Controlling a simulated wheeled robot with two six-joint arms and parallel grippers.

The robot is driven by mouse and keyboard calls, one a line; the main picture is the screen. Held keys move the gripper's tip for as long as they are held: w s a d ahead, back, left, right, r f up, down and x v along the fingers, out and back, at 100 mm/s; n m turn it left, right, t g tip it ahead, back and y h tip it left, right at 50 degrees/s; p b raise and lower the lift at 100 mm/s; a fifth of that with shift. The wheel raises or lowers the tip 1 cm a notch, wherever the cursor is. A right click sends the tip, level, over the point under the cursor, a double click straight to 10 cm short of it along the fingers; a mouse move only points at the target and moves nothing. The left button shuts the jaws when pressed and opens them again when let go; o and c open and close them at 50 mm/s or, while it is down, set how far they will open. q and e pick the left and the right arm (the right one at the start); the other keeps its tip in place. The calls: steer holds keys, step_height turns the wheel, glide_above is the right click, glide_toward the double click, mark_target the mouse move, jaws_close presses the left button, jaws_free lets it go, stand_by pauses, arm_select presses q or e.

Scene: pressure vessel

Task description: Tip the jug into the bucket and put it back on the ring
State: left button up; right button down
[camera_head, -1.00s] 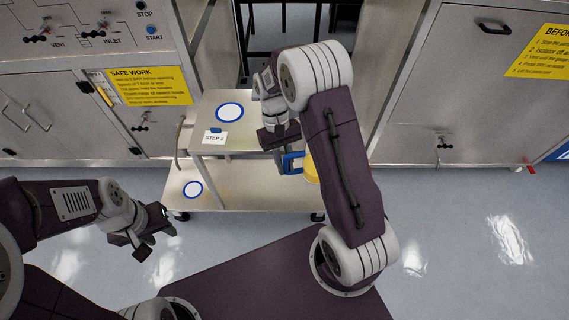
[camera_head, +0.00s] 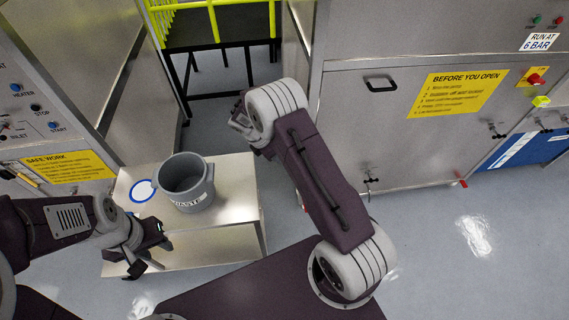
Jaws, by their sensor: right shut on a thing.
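A grey bucket (camera_head: 187,181) labelled WASTE stands upright on the top of a metal trolley (camera_head: 235,185). A blue-edged ring (camera_head: 142,190) lies flat on the trolley top just left of the bucket, with nothing on it. My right gripper (camera_head: 240,122) is raised beyond the bucket, up and to its right, and is shut on the jug. The jug is hidden here, so its tilt cannot be seen. My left gripper (camera_head: 150,250) is open and empty, in front of the trolley's left part, below the ring.
A steel cabinet (camera_head: 345,120) with a yellow notice (camera_head: 457,93) stands at the right. Another cabinet (camera_head: 70,120) stands at the left. Black and yellow railings (camera_head: 222,30) are behind the trolley. The floor (camera_head: 430,225) at the right is clear.

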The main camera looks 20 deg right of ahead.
arm_select(q)
step_height(320, 180, up, 13)
steer(key=p, duration=1)
steer(key=shift+w+d+p, duration=0.35)
steer(key=shift+w+d, duration=0.05)
steer(key=shift+d, duration=0.05)
arm_select(e)
steer(key=w+a+r+n+t+y, duration=0.3)
steer(key=a+r+n, duration=0.4)
steer(key=a+n, duration=0.4)
steer(key=w+n+y, duration=0.1)
steer(key=n, duration=0.4)
steer(key=shift+n+t, duration=0.3)
steer(key=shift+t, duration=0.1)
steer(key=shift+r, duration=0.1)
